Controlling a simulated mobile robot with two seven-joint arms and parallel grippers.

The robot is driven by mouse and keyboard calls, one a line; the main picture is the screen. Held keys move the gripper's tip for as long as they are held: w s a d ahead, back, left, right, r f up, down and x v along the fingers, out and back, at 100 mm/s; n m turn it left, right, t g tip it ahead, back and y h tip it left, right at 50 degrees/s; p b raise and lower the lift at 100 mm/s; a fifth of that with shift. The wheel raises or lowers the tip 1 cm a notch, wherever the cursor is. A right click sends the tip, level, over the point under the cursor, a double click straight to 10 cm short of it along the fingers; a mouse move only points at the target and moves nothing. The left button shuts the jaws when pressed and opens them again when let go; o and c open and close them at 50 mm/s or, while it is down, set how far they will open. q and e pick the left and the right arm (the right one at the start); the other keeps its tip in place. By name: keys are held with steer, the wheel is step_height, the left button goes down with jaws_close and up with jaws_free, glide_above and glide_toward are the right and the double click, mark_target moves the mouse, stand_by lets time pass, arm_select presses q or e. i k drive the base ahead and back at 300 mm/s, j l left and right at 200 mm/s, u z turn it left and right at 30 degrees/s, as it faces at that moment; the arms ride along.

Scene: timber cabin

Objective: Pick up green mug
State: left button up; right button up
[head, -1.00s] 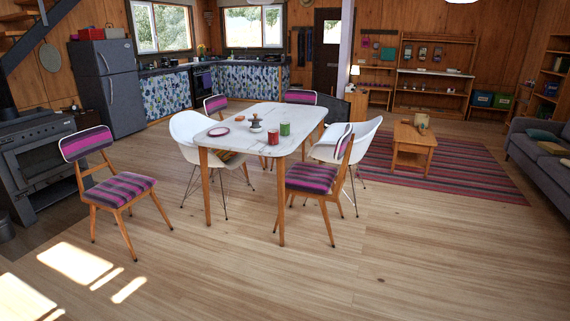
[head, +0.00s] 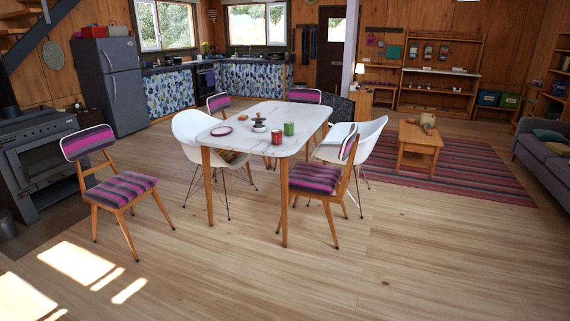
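The green mug (head: 289,129) stands upright on the white-topped dining table (head: 245,140), right of the table's middle. A red mug (head: 276,137) stands close beside it on the left, slightly nearer to me. A small dark-and-white object (head: 259,125) and a pink plate (head: 221,131) lie further left on the tabletop. The table is some way off across the floor. Neither of my grippers is in the head view.
Striped chairs (head: 322,180) and white shell chairs (head: 352,147) surround the table. One striped chair (head: 116,188) stands apart at left, near the stove (head: 45,150). A wooden coffee table (head: 418,140) stands on the striped rug (head: 450,175) at right. The foreground floor (head: 300,285) is clear.

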mark_target(289, 126)
steer(key=i, duration=0.95)
steer(key=i+j, duration=0.1)
steer(key=i, duration=0.9)
steer(key=i+j, duration=0.1)
steer(key=i, duration=0.85)
steer(key=l+z, duration=0.05)
